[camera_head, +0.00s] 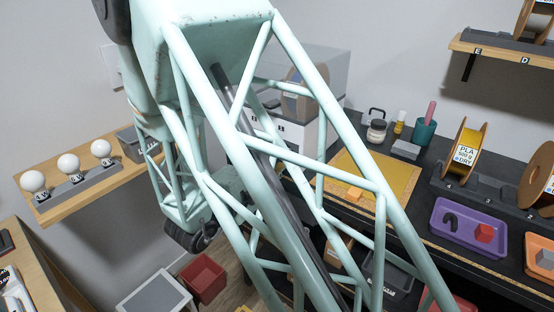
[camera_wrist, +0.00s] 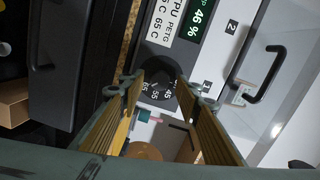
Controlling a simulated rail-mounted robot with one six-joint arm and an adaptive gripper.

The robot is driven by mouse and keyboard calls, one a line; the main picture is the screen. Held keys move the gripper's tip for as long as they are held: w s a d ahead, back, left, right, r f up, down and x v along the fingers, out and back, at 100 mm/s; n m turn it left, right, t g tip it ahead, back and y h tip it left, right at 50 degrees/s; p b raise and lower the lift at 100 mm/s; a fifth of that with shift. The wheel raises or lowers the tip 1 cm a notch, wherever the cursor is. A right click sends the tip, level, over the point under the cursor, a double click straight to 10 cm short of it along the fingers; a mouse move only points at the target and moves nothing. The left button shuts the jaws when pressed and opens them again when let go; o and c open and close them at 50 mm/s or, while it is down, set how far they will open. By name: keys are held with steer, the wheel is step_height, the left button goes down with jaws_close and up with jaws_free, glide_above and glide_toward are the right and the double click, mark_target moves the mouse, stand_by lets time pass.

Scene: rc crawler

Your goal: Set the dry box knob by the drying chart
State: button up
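The dry box (camera_head: 283,125) stands on the bench at the back, with a clear lid and a spool inside; my arm partly hides it. In the wrist view its dark round knob (camera_wrist: 157,88) shows small white numbers, with 45, 55 and 65 readable. Above it is the white drying chart (camera_wrist: 168,22), with TPU and PETG lines and 65 C readable in part. A green display (camera_wrist: 203,18) reads 46 %. My gripper (camera_wrist: 165,88) is open, its fingers on either side of the knob, with gaps visible. I cannot tell how deep the fingertips reach.
A black handle (camera_wrist: 267,75) sticks out to the right of the knob in the wrist view. In the head view a purple tray (camera_head: 450,243), a yellow spool (camera_head: 467,150) and a teal cup (camera_head: 424,132) are on the bench to the right. A wooden shelf (camera_head: 75,205) with white bulbs is left.

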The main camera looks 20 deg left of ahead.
steer(key=shift+s, duration=0.15)
steer(key=v, duration=1.1)
steer(key=shift+s+a, duration=0.15)
steer(key=shift+s, duration=0.2)
stand_by(0.7)
